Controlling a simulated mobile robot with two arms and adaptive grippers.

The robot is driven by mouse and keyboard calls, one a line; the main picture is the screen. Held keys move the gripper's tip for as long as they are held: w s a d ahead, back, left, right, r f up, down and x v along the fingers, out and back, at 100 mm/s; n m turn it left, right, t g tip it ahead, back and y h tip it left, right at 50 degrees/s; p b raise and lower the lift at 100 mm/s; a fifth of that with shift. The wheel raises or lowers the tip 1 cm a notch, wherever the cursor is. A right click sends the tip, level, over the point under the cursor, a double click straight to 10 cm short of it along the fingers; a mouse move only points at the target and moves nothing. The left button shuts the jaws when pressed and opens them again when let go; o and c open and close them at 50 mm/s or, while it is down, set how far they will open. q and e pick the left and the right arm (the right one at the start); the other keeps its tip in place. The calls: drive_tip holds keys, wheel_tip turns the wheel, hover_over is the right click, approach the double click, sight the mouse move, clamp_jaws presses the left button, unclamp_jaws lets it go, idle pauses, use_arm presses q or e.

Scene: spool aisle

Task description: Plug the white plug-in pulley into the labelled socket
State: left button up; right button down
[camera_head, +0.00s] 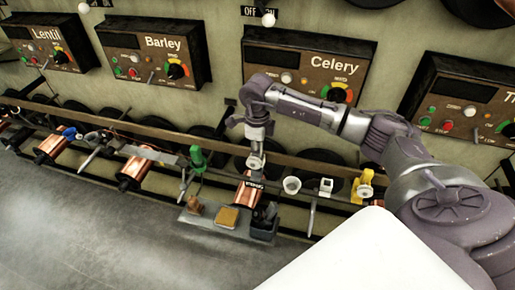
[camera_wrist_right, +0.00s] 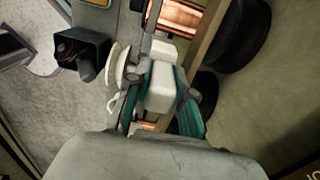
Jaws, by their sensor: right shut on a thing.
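My right gripper (camera_head: 256,150) points down at the rail, above a small label plate (camera_head: 254,185) whose text is too small to read surely. In the right wrist view its teal-padded fingers (camera_wrist_right: 160,95) are shut on the white block of the white plug-in pulley (camera_wrist_right: 160,85). A pale round wheel (camera_wrist_right: 120,65) shows just left of that block. The socket opening is hidden or too small to tell, and I cannot tell whether the pulley touches it. My left gripper is not in view.
Along the rail right of the gripper stand a white cup-like piece (camera_head: 291,185), a white block (camera_head: 326,187) and a yellow piece (camera_head: 366,183). A green-handled tool (camera_head: 197,158) is at left. A grey tray (camera_head: 215,228) and dark bin (camera_head: 264,226) lie below. Celery control box (camera_head: 308,62) hangs behind.

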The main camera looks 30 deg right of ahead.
drive_tip(key=shift+f+b, duration=0.45)
drive_tip(key=shift+f, duration=0.25)
drive_tip(key=shift+f+b, duration=0.3)
drive_tip(key=shift+f, duration=0.1)
drive_tip(key=c, duration=0.9)
unclamp_jaws()
drive_tip(key=shift+r, duration=0.1)
wheel_tip(320, 180, up, 8)
drive_tip(key=shift+f, duration=0.1)
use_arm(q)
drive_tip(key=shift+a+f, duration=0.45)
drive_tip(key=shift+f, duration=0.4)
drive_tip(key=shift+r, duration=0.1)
